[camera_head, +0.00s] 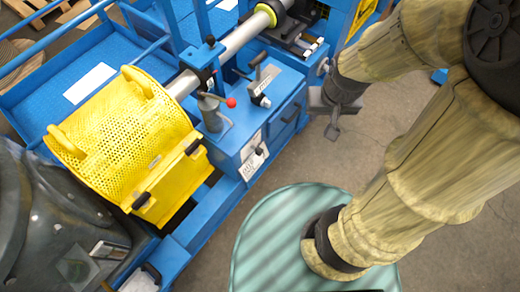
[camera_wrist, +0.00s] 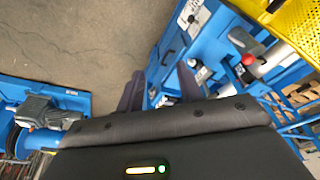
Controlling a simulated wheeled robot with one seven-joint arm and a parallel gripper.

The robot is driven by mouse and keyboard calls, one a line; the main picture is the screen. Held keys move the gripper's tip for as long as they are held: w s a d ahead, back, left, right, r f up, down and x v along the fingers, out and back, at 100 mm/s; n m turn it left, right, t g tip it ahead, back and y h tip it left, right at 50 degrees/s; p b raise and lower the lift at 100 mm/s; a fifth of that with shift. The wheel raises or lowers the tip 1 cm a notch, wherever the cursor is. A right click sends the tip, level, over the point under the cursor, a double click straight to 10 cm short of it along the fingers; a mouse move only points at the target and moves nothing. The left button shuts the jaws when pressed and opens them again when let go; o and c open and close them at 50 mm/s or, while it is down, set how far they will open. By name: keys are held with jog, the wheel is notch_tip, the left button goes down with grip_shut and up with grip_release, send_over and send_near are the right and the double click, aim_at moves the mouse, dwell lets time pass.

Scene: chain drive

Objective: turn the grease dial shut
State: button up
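The likely grease dial is a small dark knob (camera_head: 259,151) on a white plate on the front face of the blue machine housing (camera_head: 228,152) in the head view. Its setting is too small to read. My gripper (camera_head: 333,131) hangs over the floor to the right of the housing, apart from the knob. In the wrist view my gripper's two dark fingers (camera_wrist: 160,88) stand apart with nothing between them.
A yellow perforated guard (camera_head: 135,140) covers the left part of the machine. A lever with a red knob (camera_head: 231,102) and a black-handled lever (camera_head: 258,62) stand on the housing. A round green thing (camera_head: 265,235) is at the bottom. Bare concrete floor (camera_head: 300,165) lies before the housing.

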jog(key=o, duration=0.3)
jog(key=shift+s, duration=0.2)
jog(key=shift+o, duration=0.6)
jog(key=w+d+f+m+b, duration=0.1)
jog(key=w+d+f+b, duration=0.1)
jog(key=f+b, duration=0.4)
jog(key=w+d+f+m+t+b, duration=0.1)
jog(key=w+f+b, duration=0.3)
jog(key=f, duration=0.9)
jog(key=d+b, duration=0.1)
jog(key=b, duration=0.1)
jog(key=shift+d+f+b, duration=0.15)
jog(key=shift+f+b, duration=0.1)
jog(key=shift+b, duration=0.1)
jog(key=a+f+m+t+y+b, duration=0.2)
jog(key=f+m+y+b, duration=0.2)
jog(key=f+b, duration=0.7)
jog(key=w+a+f+m+t+y+b, duration=0.1)
jog(key=a+f+m+t+y+b, duration=0.1)
jog(key=f+b, duration=0.9)
jog(key=a+f+m+t+y+b, duration=0.2)
jog(key=f+m+y+b, duration=0.4)
jog(key=f+b, duration=0.5)
notch_tip(320, 180, down, 5)
jog(key=shift+w+r+m+t+y, duration=0.1)
jog(key=shift+w+m+t+y, duration=0.25)
jog(key=shift+t+y, duration=0.55)
jog(key=shift+g+y, duration=0.3)
